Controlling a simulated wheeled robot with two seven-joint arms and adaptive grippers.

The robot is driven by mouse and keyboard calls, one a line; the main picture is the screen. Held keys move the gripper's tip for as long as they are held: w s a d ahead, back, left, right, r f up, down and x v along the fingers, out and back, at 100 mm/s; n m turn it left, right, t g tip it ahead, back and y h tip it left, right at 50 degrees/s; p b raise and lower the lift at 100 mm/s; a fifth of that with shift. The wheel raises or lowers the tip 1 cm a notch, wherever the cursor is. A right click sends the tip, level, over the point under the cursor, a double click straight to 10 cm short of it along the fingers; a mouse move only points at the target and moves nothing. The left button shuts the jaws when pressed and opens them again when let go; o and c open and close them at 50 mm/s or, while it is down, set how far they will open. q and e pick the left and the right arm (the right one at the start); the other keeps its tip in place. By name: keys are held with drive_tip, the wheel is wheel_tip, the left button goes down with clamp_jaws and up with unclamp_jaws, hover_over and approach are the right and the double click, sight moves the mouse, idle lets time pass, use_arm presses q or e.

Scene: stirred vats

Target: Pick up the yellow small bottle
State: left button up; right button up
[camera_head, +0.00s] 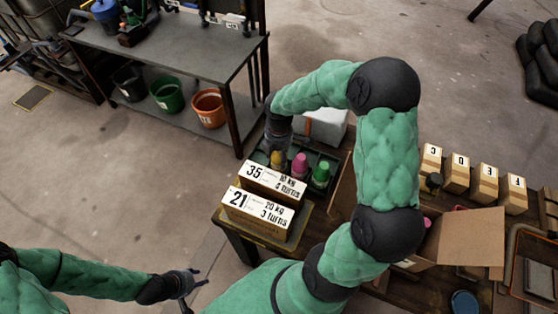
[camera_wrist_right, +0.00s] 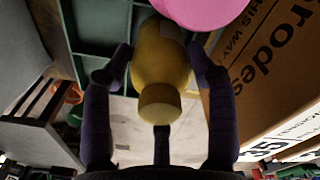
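The small yellow bottle (camera_head: 277,159) stands in a dark green crate (camera_head: 334,161), left of a pink bottle (camera_head: 300,165) and a green bottle (camera_head: 321,174). My right gripper (camera_head: 277,143) is right over the yellow bottle. In the right wrist view the yellow bottle (camera_wrist_right: 161,70) lies between the spread fingers of the right gripper (camera_wrist_right: 160,52). The fingertips are very close to its sides; a narrow gap seems to show at the left. My left gripper (camera_head: 196,287) is open and empty at the lower left, away from the crate.
Two labelled cartons, "35" (camera_head: 272,184) and "21" (camera_head: 256,213), stand directly in front of the crate. A white box (camera_head: 327,126) is behind it. An open cardboard box (camera_head: 465,240) and several small lettered boxes are on the right. A grey workbench (camera_head: 165,50) stands at the back left.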

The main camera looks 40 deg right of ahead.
drive_tip(key=c, duration=0.7)
